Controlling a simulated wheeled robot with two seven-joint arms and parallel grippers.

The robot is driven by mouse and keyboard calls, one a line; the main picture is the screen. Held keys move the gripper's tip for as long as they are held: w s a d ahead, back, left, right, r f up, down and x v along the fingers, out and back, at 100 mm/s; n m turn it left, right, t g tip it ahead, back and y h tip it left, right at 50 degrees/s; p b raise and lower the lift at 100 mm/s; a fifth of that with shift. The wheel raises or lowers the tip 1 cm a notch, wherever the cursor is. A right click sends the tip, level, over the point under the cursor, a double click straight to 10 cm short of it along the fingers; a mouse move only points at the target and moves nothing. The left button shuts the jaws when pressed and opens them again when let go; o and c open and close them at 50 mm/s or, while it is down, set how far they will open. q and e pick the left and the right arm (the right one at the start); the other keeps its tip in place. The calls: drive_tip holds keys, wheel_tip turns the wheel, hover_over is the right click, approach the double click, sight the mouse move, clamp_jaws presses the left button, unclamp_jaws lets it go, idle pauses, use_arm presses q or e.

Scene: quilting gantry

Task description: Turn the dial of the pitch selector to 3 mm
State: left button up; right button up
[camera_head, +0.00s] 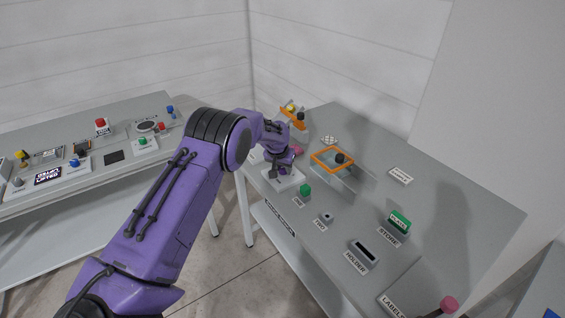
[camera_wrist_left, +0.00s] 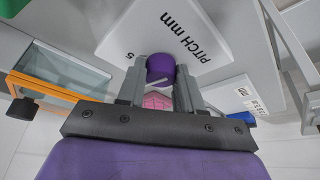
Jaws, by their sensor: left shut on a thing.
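The pitch selector (camera_wrist_left: 206,30) is a white plate lettered "PITCH mm" in the left wrist view. It also shows as a pale plate under my gripper in the head view (camera_head: 291,183). Its dial (camera_wrist_left: 160,66) is a purple round knob. My left gripper (camera_wrist_left: 160,72) has one finger on each side of the dial and is shut on it; it also shows in the head view (camera_head: 283,172). A digit 5 is readable on the plate left of the dial. The other scale marks and the dial's pointer are hidden or too small to read. My right gripper is not in view.
An orange-framed clear box (camera_head: 333,159) stands right of the selector. A green button (camera_head: 305,190), a grey holder (camera_head: 364,253) and a green block (camera_head: 400,221) are nearer along the table (camera_head: 440,200). A console (camera_head: 60,165) stands at left.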

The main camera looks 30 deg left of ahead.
use_arm(q)
drive_tip(key=shift+n+y, duration=0.3)
drive_tip(key=shift+n, duration=0.7)
drive_tip(key=n, duration=0.1)
drive_tip(key=n+y, duration=0.1)
drive_tip(key=shift+w+d+n+g, duration=0.1)
drive_tip(key=shift+d+n+g, duration=0.05)
drive_tip(key=shift+n+g, duration=0.15)
drive_tip(key=n+g+y+b, duration=0.1)
drive_tip(key=n, duration=0.2)
drive_tip(key=shift+f, duration=0.15)
drive_tip(key=shift+w+n+g+b, duration=0.1)
drive_tip(key=shift+n+g+b, duration=0.6)
drive_tip(key=shift+n, duration=1)
drive_tip(key=shift+d, duration=0.1)
drive_tip(key=o, duration=1)
drive_tip(key=shift+o, duration=0.2)
drive_tip(key=shift+r+y, duration=0.2)
drive_tip(key=shift+y, duration=0.1)
